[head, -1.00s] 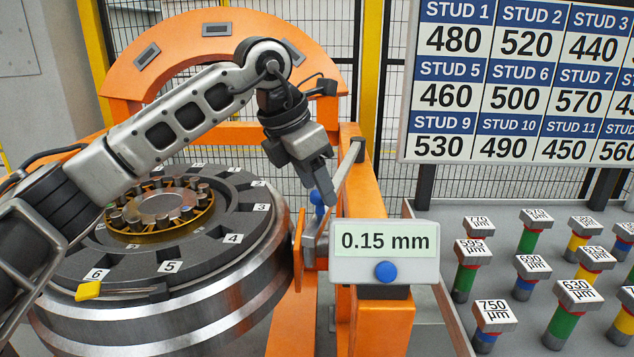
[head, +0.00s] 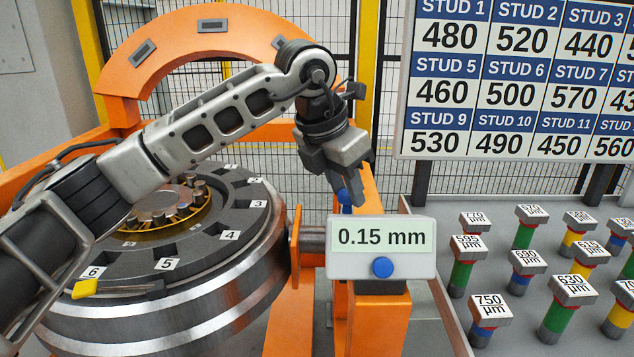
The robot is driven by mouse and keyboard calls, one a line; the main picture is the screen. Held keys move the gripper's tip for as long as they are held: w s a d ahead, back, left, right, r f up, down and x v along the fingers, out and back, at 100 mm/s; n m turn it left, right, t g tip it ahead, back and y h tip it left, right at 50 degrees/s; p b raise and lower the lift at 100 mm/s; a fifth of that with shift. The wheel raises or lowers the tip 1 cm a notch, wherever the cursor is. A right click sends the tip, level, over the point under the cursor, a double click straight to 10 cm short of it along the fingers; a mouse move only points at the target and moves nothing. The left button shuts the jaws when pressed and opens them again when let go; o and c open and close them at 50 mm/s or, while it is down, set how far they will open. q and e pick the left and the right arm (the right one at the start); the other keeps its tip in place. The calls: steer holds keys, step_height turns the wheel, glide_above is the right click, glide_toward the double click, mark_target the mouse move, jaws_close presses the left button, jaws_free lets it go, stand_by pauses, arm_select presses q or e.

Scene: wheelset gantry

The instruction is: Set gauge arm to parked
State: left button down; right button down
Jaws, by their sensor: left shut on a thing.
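The gauge arm's blue knob (head: 345,197) shows just above the gauge readout box (head: 381,248), on the orange post. My left gripper (head: 342,185) is shut on this knob from above. The grey bar of the gauge arm is mostly hidden behind my gripper and the box. The box reads 0.15 mm and has a blue button (head: 382,267) below its display. My right gripper is not in view.
The large round wheel hub (head: 215,245) with numbered slots stands at left, with a yellow pointer (head: 84,288) near slot 6. A grey table (head: 470,330) with several labelled studs is at right. A board of stud values (head: 520,75) hangs behind it.

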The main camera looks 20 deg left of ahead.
arm_select(q)
steer(key=shift+n, duration=0.7)
steer(key=d, duration=0.2)
steer(key=w+d, duration=0.1)
steer(key=d, duration=0.2)
steer(key=shift+r, duration=0.15)
steer(key=c, duration=1.1)
jaws_free()
steer(key=shift+d, duration=0.1)
steer(key=shift+o, duration=0.2)
steer(key=shift+d, duration=0.1)
steer(key=b+v, duration=0.1)
steer(key=v, duration=1.4)
steer(key=shift+s+d+r+b, duration=0.15)
steer(key=shift+s+r+b, duration=0.15)
steer(key=shift+s+r, duration=0.1)
